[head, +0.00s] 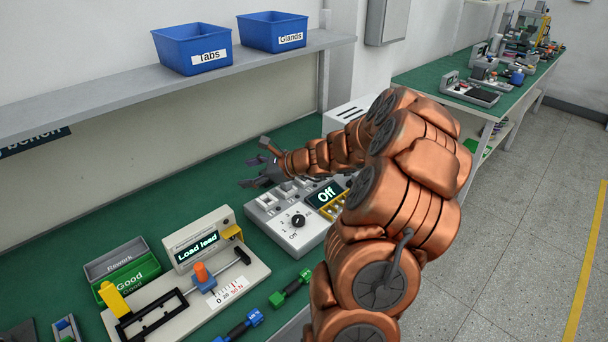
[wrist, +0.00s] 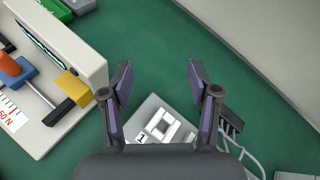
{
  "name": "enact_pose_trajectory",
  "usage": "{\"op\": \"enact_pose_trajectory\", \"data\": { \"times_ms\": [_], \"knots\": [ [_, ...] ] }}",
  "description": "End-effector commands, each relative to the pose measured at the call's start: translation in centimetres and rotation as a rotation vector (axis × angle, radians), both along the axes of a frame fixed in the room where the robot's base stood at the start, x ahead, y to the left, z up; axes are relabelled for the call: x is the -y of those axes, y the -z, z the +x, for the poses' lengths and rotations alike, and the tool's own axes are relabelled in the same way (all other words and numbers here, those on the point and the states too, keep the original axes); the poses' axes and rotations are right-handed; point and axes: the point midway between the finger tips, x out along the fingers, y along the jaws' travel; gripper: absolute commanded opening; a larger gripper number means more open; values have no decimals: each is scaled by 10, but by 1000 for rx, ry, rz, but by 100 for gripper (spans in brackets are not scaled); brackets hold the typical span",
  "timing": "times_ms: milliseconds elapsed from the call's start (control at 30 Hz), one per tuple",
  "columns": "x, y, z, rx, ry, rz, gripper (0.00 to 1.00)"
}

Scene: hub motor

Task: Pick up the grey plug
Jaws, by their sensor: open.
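My gripper (head: 252,164) is open over the green bench, beside the back left of the grey control box (head: 290,215) with the "Off" display. In the wrist view my gripper (wrist: 160,75) has its two fingers wide apart with only green bench top between the tips. Part of the control box, with a white socket frame marked 1, shows below between the fingers. A small dark grey piece (wrist: 233,121), possibly the plug, lies just right of the right finger, partly hidden by it. Pale cables run near it. I cannot make out a grey plug in the head view.
A test stand (head: 197,248) reading "Load lead" stands left of the control box. Green (head: 292,288) and blue (head: 240,325) connectors lie at the front. A green "Good" bin (head: 130,283) is at left. Blue bins (head: 193,50) sit on the shelf above. The bench behind is clear.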

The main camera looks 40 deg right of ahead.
Motion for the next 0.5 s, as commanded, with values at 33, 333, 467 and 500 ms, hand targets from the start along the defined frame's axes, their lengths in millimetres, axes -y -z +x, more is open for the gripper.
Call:
{"op": "enact_pose_trajectory", "data": {
  "times_ms": [33,333,467,500],
  "knots": [
    [37,10,-2,-11,102,57,60],
    [187,65,-41,-47,543,301,60],
    [211,75,-52,-48,617,342,60],
    [214,77,-53,-49,627,347,60]
  ]
}}
